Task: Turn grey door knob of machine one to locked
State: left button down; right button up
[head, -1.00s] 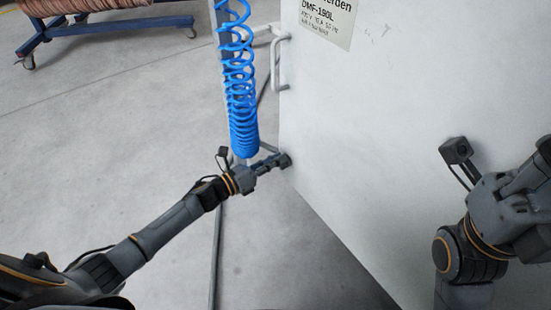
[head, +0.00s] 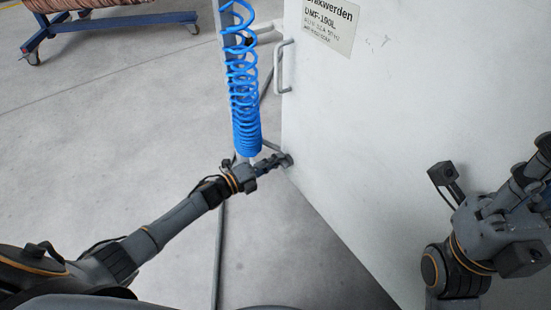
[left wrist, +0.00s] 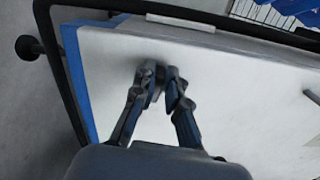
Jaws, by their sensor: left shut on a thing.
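The white door panel (head: 400,130) of the machine fills the right of the head view and also shows in the left wrist view (left wrist: 230,100). My left gripper (head: 286,160) is at the panel's lower left edge. In the left wrist view its fingers (left wrist: 161,82) are closed around a small grey knob (left wrist: 154,95), mostly hidden between the fingertips. I cannot tell the knob's turn position. My right gripper (head: 541,158) is at the right edge of the head view, in front of the panel and partly cut off; its fingers are unclear.
A blue coiled hose (head: 244,90) hangs by a post just behind my left gripper. A grey handle (head: 284,66) is on the panel's left side, and a label (head: 331,25) is near its top. A blue wheeled rack (head: 110,25) stands far back left. The floor at left is clear.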

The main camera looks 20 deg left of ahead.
pick_arm(q)
jog(key=shift+w+n, duration=0.1)
jog(key=shift+n, duration=0.7)
jog(key=c, duration=1.4)
grip_release()
jog(key=shift+o, duration=0.2)
jog(key=shift+f, duration=0.1)
jog(key=v, duration=1.2)
jog(key=shift+a, duration=0.1)
